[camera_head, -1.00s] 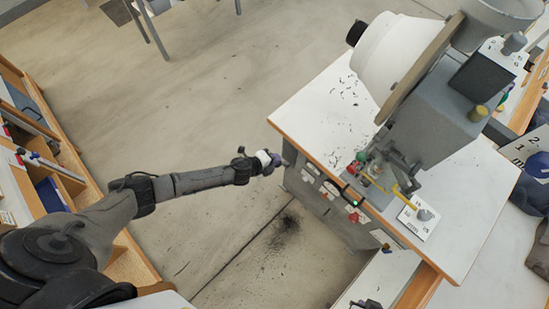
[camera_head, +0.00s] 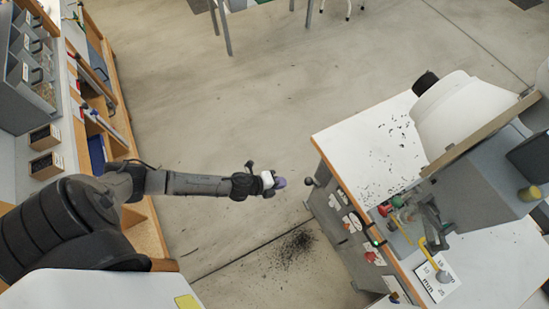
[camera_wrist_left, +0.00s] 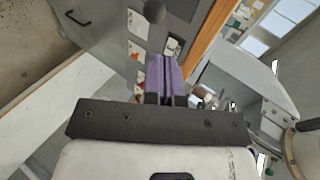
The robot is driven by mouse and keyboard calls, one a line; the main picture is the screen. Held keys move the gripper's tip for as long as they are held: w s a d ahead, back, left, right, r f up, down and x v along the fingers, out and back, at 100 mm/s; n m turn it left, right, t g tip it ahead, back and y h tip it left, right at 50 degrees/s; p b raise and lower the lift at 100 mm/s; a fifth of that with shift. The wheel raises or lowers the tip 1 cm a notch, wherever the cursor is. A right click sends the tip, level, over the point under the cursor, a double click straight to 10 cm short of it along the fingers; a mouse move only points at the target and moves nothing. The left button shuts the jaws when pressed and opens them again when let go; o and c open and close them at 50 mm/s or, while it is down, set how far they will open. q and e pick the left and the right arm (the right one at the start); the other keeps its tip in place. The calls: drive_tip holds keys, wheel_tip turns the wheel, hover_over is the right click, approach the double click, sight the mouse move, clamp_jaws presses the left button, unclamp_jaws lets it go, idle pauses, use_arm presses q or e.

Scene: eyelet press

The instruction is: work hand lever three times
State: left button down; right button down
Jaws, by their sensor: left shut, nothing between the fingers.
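The eyelet press bench (camera_head: 352,140) stands at the right, with the grey press body (camera_head: 490,185) on its white top. A dark ball knob (camera_head: 310,181) sticks out at the bench's left side; it also shows at the top of the left wrist view (camera_wrist_left: 155,11). A yellow bent lever (camera_head: 428,252) shows at the press front. I cannot tell for sure which is the hand lever. My left gripper (camera_head: 281,182), with purple fingers, is shut and empty, left of the dark knob and apart from it. The fingers (camera_wrist_left: 167,75) point toward the bench front in the wrist view.
A white bowl-shaped feeder (camera_head: 465,110) sits on the press. A card with numbers (camera_head: 438,278) lies near the yellow lever. Dark specks (camera_head: 293,248) cover the floor beside the bench. Shelves (camera_head: 105,120) line the left side.

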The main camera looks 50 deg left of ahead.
use_arm(q)
drive_tip(key=shift+v, duration=1.1)
drive_tip(key=shift+f, duration=0.15)
idle(0.8)
